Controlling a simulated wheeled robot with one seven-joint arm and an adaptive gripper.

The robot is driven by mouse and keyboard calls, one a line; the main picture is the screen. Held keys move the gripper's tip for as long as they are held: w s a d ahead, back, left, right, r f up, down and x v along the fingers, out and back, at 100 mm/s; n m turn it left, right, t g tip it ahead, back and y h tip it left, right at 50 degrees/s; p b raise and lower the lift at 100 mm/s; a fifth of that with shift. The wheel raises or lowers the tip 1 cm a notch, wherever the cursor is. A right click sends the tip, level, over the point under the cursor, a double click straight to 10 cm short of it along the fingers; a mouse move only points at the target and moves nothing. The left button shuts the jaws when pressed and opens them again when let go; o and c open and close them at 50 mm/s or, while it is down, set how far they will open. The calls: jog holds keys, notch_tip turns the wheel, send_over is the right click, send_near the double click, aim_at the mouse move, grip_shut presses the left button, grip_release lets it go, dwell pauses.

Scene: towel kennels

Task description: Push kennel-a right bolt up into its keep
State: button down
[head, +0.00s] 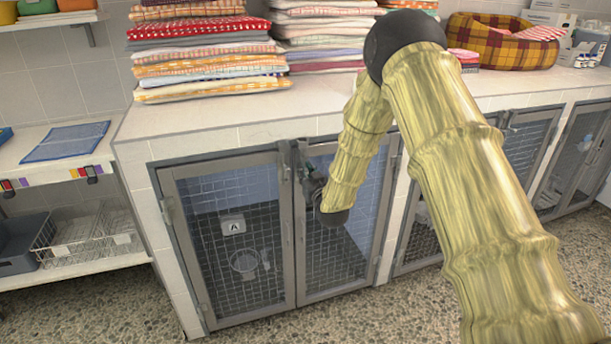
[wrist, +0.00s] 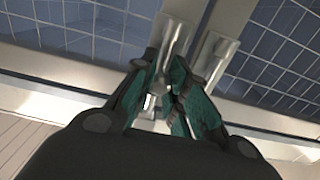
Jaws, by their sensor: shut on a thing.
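Kennel-a has two mesh doors, and the left one (head: 236,235) bears an "A" label. The right bolt (wrist: 173,35) is a metal fitting at the top of the right door's inner edge, mostly hidden by my gripper in the head view. In the wrist view my gripper's green-padded fingers (wrist: 165,95) are shut on this bolt's small knob (wrist: 153,103). My gripper also shows at the doors' meeting edge in the head view (head: 308,178). How far the bolt sits in its keep cannot be told.
The left door's bolt (wrist: 214,55) is close beside my fingers. The white counter (head: 220,118) overhangs the doors and carries folded towel stacks (head: 205,50) and a plaid pet bed (head: 505,42). A shelf unit (head: 60,165) stands at left. The speckled floor in front is clear.

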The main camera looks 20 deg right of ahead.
notch_tip(320, 180, up, 2)
jog(key=shift+r, duration=0.1)
jog(key=shift+w, duration=0.1)
jog(key=c, duration=1.3)
grip_release()
jog(key=shift+c, duration=0.2)
jog(key=s, duration=1.2)
jog(key=shift+d, duration=0.25)
jog(key=shift+s, duration=0.1)
